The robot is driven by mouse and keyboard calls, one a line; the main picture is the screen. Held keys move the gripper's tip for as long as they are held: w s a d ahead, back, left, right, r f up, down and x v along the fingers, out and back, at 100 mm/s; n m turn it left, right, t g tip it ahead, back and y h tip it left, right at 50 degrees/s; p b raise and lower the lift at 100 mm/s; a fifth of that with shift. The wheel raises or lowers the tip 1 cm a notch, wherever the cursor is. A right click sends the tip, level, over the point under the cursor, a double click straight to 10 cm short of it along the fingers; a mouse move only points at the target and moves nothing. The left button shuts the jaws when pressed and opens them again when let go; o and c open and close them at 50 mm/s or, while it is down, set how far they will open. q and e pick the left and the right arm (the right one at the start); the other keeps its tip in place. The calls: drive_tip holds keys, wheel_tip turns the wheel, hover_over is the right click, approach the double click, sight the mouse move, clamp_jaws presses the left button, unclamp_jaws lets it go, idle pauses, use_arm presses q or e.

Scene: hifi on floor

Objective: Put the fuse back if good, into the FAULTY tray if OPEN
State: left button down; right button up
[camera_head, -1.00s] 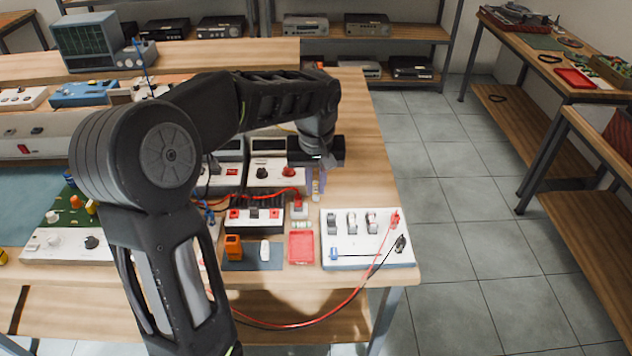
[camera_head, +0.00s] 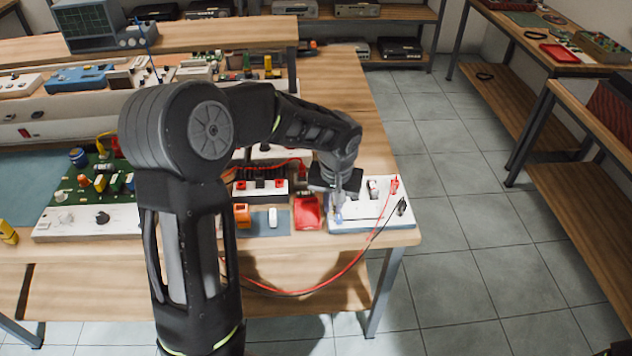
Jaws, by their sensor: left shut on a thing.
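My left gripper (camera_head: 339,201) reaches down over the left part of the white board (camera_head: 372,224) at the bench's front right corner. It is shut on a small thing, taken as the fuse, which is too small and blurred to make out. One fuse holder (camera_head: 373,188) shows to the right of the gripper; the gripper hides the board's left holders. A blue part (camera_head: 338,218) of the board shows just below the fingertips; I cannot tell whether they touch. The red tray (camera_head: 307,213) lies just left of the board. My right gripper is not in view.
A red and a black lead run from plugs on the board's right side and hang over the bench's front edge. An orange item (camera_head: 242,215) and a white item (camera_head: 272,217) stand left of the tray. Bare wood (camera_head: 366,125) lies behind the board.

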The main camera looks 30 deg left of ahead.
use_arm(q)
drive_tip(key=s+d+f+m+h+b, duration=0.1)
drive_tip(key=d+f+m, duration=0.3)
drive_tip(key=d+f, duration=0.6)
wheel_tip(320, 180, down, 4)
drive_tip(key=shift+s+d+r+b, duration=0.15)
drive_tip(key=shift+s+d+b, duration=0.05)
drive_tip(key=shift+s+b, duration=0.4)
